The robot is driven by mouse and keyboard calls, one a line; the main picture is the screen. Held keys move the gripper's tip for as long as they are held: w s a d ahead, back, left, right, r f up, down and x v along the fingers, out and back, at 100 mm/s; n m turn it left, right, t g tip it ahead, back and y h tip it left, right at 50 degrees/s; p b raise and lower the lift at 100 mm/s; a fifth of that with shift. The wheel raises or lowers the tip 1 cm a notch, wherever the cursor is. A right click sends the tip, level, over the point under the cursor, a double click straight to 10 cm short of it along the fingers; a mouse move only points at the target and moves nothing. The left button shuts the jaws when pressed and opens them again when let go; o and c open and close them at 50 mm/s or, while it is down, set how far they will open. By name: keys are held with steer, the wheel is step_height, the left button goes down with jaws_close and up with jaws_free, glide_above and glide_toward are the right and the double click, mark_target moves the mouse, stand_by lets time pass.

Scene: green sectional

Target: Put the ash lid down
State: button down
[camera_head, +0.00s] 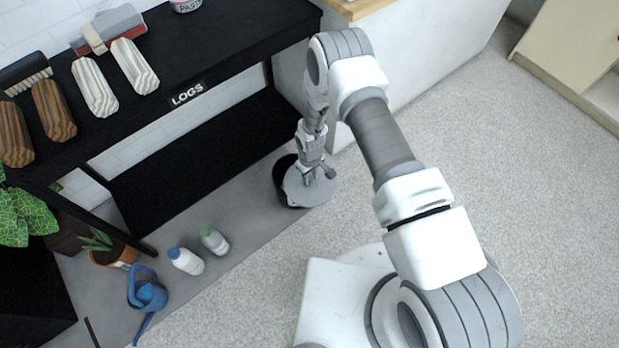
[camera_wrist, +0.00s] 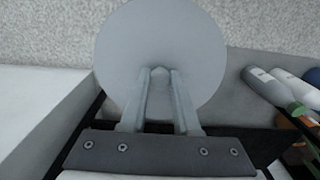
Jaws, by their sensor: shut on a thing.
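The ash lid (camera_head: 309,190) is a flat grey disc held in my gripper (camera_head: 319,176). In the wrist view the lid (camera_wrist: 160,40) fills the upper middle, and my gripper (camera_wrist: 160,75) has its fingers shut on a small part at the lid's centre. In the head view the lid is above or at the opening of a black bucket (camera_head: 284,184) on the floor and is offset to the right, so the bucket's left side shows. I cannot tell whether the lid touches the bucket.
A black bench (camera_head: 215,45) with logs stands along the wall, its lower part just left of the bucket. Two bottles (camera_head: 186,261) (camera_head: 214,240), a blue watering can (camera_head: 148,294) and a potted plant (camera_head: 115,254) stand at lower left. Carpet (camera_head: 470,130) to the right is clear.

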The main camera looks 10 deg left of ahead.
steer(key=shift+s+d+r, duration=0.15)
steer(key=shift+d+r, duration=0.05)
